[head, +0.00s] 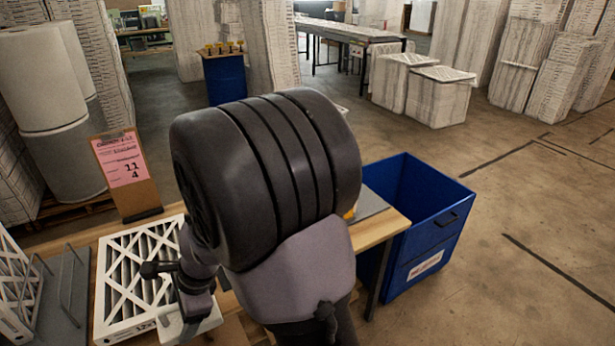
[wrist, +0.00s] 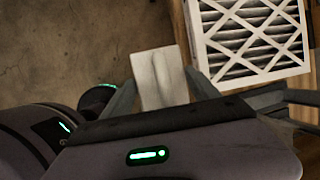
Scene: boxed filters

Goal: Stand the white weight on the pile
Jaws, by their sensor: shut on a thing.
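My gripper (wrist: 160,92) is shut on the white weight (wrist: 158,66), a pale block with a raised ridge, seen between the two fingers in the wrist view. In the head view the white weight (head: 188,328) shows below my gripper (head: 190,306), by the front right corner of the pile. The pile (head: 130,262) is a white-framed pleated filter lying flat on the wooden table. It also shows at the upper right of the wrist view (wrist: 258,70), apart from the weight. My arm hides part of the pile's right side in the head view.
A grey wire rack (head: 62,305) with an upright filter stands left of the pile. A clipboard with a pink sheet (head: 125,165) stands behind it. A blue bin (head: 428,225) is right of the table. Bare floor (wrist: 60,45) shows beneath the weight in the wrist view.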

